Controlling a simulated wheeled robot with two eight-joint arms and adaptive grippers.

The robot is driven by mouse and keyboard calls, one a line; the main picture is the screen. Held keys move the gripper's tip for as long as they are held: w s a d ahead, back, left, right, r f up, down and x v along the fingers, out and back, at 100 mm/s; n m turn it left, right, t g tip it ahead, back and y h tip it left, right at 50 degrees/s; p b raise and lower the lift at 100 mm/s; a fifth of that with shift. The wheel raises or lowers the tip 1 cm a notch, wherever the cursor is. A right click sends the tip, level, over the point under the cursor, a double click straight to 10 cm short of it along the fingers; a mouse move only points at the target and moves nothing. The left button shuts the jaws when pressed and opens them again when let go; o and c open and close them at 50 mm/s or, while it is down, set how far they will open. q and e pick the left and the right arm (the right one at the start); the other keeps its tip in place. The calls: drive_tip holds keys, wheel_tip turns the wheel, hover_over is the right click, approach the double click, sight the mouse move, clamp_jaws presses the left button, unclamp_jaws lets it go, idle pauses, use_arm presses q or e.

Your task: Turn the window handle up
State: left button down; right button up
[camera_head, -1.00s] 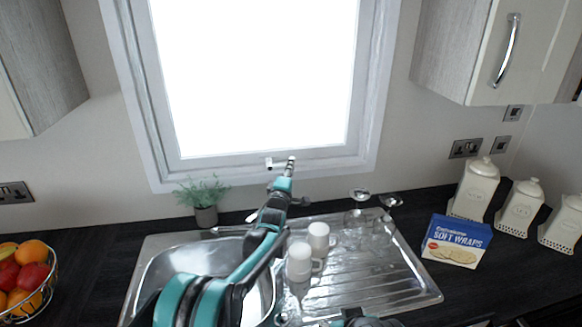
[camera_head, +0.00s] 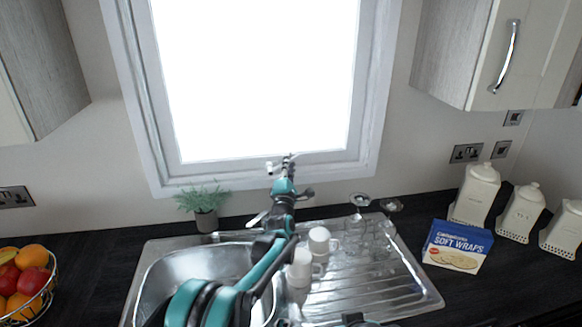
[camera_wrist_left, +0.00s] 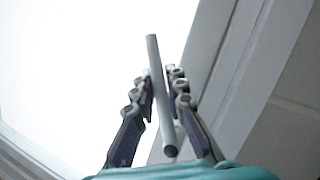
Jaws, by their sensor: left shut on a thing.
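The window handle (camera_wrist_left: 156,85) is a slim grey-white bar. In the left wrist view it runs lengthwise between the two dark fingers of my left gripper (camera_wrist_left: 160,92), which are shut on it. In the head view the gripper (camera_head: 287,162) is at the bottom middle of the window frame (camera_head: 225,172). There a small pale part of the handle (camera_head: 270,168) shows just left of the fingers; the rest is hidden behind the gripper. The handle's exact angle cannot be told. My right gripper does not clearly show.
Below the window is a steel sink (camera_head: 155,262) with white mugs (camera_head: 301,268) and upturned glasses (camera_head: 359,215) on its drainer. A potted plant (camera_head: 206,219) stands left of my arm. A soft wraps box (camera_head: 457,246), canisters (camera_head: 474,194) and a fruit bowl (camera_head: 48,291) stand farther off.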

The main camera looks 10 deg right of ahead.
sight(271, 170)
use_arm(q)
drive_tip(key=n, duration=0.1)
drive_tip(key=a+r+n+t+y, duration=0.1)
drive_tip(key=n, duration=0.1)
drive_tip(key=n+y, duration=0.1)
drive_tip(key=n, duration=0.1)
drive_tip(key=shift+a+r, duration=0.2)
drive_tip(key=shift+r, duration=0.2)
drive_tip(key=n+y, duration=0.1)
drive_tip(key=n, duration=0.1)
drive_tip(key=a+r+n+y, duration=0.1)
drive_tip(key=n, duration=0.1)
drive_tip(key=shift+a+n+t+y+p, duration=0.2)
drive_tip(key=shift+n+t+y+p, duration=0.1)
drive_tip(key=shift+t+y+p, duration=0.1)
drive_tip(key=n+y, duration=0.1)
drive_tip(key=a+n+y, duration=0.1)
drive_tip(key=n, duration=0.1)
drive_tip(key=a+n+y, duration=0.1)
drive_tip(key=n, duration=0.1)
drive_tip(key=shift+r+p, duration=0.3)
drive_tip(key=shift+r, duration=0.1)
drive_tip(key=shift+a+n+g+y, duration=0.15)
drive_tip(key=shift+a+n+y, duration=0.35)
drive_tip(key=shift+n, duration=0.4)
drive_tip(key=shift+a+n+g+y, duration=0.15)
drive_tip(key=shift+a+n+y, duration=0.1)
drive_tip(key=shift+n+y, duration=0.5)
drive_tip(key=shift+n+h, duration=0.25)
